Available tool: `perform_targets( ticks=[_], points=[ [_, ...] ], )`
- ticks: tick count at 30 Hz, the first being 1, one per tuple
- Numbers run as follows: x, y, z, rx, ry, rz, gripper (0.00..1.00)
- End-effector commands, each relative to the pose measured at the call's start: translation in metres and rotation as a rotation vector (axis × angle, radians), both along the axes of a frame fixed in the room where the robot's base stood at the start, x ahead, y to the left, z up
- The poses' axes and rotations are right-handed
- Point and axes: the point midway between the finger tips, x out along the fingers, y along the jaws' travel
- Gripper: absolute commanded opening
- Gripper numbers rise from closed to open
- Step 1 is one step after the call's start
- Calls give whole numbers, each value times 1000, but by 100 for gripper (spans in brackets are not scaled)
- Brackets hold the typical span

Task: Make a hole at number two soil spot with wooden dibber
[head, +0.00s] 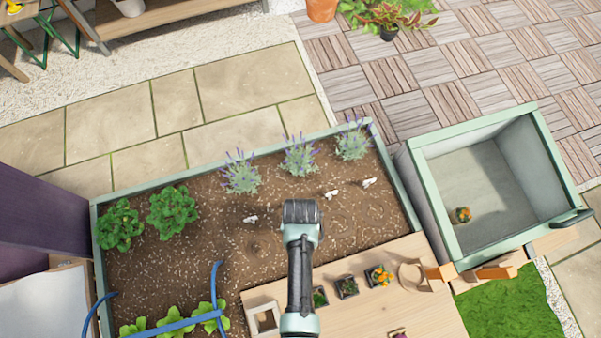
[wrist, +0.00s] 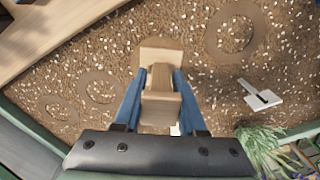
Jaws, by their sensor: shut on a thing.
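My gripper (wrist: 160,100) is shut on the wooden dibber (wrist: 161,78) in the wrist view, with a blue finger on each side of its pale block-shaped handle. The dibber's lower tip is hidden, so I cannot tell whether it touches the soil. In the head view my wrist hides gripper and dibber above the middle of the soil bed (head: 190,245). White markers stand at the left (head: 251,219), middle (head: 331,194) and right (head: 369,183); their numbers are unreadable. Ring marks (head: 372,213) show on the right soil. A dark dent (head: 257,246) lies below the left marker.
Lavender plants (head: 299,155) line the bed's back edge, and leafy plants (head: 172,209) stand at left. A wooden board (head: 375,315) in front carries small potted plants (head: 347,288). A green-rimmed grey box (head: 432,190) stands at right. Blue hoops (head: 216,285) rise at front left.

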Motion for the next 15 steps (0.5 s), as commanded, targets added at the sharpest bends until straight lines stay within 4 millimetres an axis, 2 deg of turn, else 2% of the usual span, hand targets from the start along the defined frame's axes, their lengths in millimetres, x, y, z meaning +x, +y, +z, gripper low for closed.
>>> perform_targets(
  ticks=[15],
  points=[
    [1,0,40,0,-2,0,0]
  ],
)
